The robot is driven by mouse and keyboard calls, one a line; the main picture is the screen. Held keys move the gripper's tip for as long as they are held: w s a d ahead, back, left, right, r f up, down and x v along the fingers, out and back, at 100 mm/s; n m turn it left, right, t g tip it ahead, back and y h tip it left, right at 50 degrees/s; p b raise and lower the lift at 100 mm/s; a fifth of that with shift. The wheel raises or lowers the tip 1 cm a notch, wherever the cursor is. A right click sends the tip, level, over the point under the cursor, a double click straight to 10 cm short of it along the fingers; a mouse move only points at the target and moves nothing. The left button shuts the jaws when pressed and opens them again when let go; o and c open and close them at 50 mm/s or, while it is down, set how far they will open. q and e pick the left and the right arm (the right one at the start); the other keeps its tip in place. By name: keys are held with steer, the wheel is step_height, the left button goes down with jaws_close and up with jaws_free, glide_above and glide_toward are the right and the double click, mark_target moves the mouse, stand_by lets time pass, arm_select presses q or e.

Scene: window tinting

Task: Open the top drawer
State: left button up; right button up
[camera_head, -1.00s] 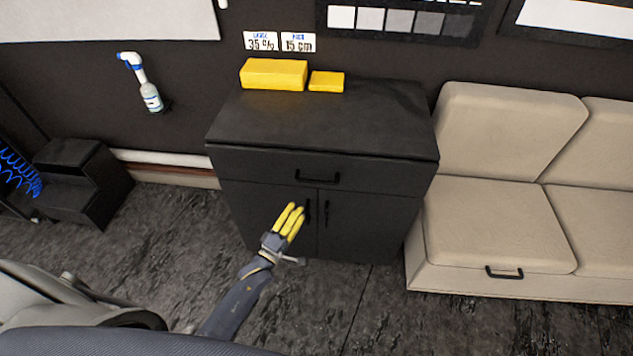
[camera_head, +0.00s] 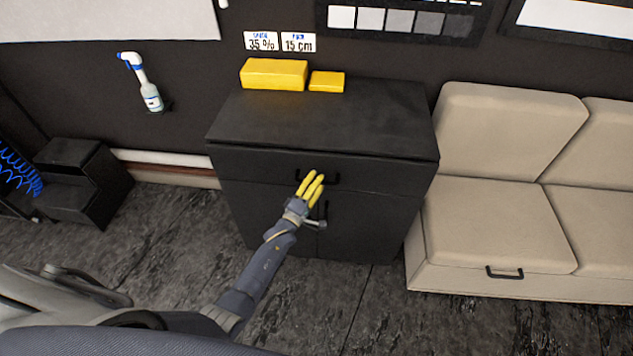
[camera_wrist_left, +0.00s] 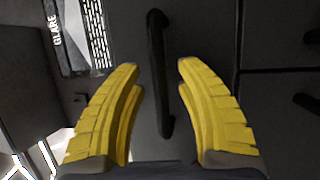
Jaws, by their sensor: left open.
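The dark cabinet (camera_head: 243,225) has a shut top drawer (camera_head: 385,178) with a black bar handle (camera_head: 332,180). My left gripper (camera_head: 315,177) with yellow fingers is at the drawer front, over the left part of the handle in the head view. In the left wrist view the open fingers (camera_wrist_left: 158,75) stand on either side of the black handle (camera_wrist_left: 156,60), with gaps on both sides. I cannot tell how deep the handle sits between them. My right gripper is not in view.
Two door handles sit below the drawer, one visible near the wrist (camera_head: 325,210). Two yellow blocks (camera_head: 273,74) lie on the cabinet top. A beige sofa (camera_head: 495,220) stands close on the right. Dark floor (camera_head: 150,250) is open at the left front.

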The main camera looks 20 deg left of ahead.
arm_select(q)
steer(key=shift+o, duration=0.2)
jaws_close()
stand_by(0.4)
